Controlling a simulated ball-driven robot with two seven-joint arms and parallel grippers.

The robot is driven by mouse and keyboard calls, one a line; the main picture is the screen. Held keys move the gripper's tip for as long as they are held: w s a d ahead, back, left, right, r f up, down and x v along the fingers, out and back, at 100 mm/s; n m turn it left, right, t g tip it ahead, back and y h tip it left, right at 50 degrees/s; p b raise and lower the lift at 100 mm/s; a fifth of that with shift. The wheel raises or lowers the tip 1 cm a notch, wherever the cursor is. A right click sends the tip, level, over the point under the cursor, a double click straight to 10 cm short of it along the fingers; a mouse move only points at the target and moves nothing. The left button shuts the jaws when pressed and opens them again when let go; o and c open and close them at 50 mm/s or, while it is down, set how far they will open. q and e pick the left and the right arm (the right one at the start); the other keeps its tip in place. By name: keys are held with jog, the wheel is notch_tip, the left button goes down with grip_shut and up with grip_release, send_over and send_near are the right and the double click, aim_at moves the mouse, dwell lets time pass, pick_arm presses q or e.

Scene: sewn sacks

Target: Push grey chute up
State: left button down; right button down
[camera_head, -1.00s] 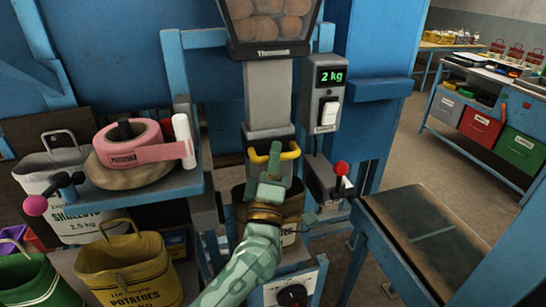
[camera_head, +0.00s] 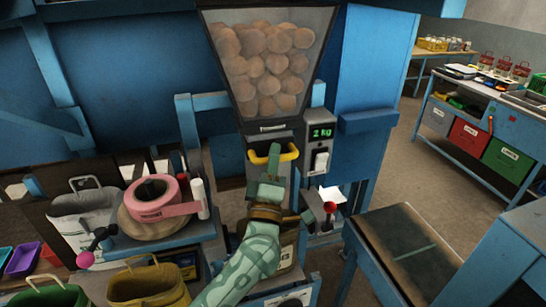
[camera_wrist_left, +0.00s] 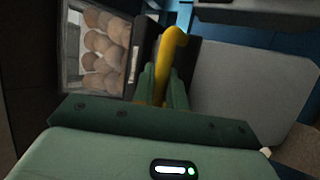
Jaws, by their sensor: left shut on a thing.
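The grey chute (camera_head: 258,139) sits close under the mouth of the potato hopper (camera_head: 268,62). Its yellow handle (camera_head: 290,153) sticks out at the front. My left gripper (camera_head: 272,160) is shut on this handle, its arm coming up from below. In the left wrist view the yellow handle (camera_wrist_left: 165,60) stands between the two green fingers of my left gripper (camera_wrist_left: 164,88). My gripper and forearm hide much of the chute's lower part. My right gripper is not in view.
A scale display (camera_head: 321,132) reading 2 kg is right of the chute, with a red-knobbed lever (camera_head: 330,207) below. A shelf with pink tape (camera_head: 153,197) and sacks are on the left. A dark-topped bench (camera_head: 405,245) is right.

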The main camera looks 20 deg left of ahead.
pick_arm(q)
jog(key=shift+r, duration=0.35)
jog(key=c, duration=1.7)
grip_release()
jog(key=shift+f, duration=0.1)
jog(key=b+v, duration=0.4)
jog(key=v, duration=1.2)
jog(key=shift+s, duration=0.2)
jog(key=shift+f, duration=0.1)
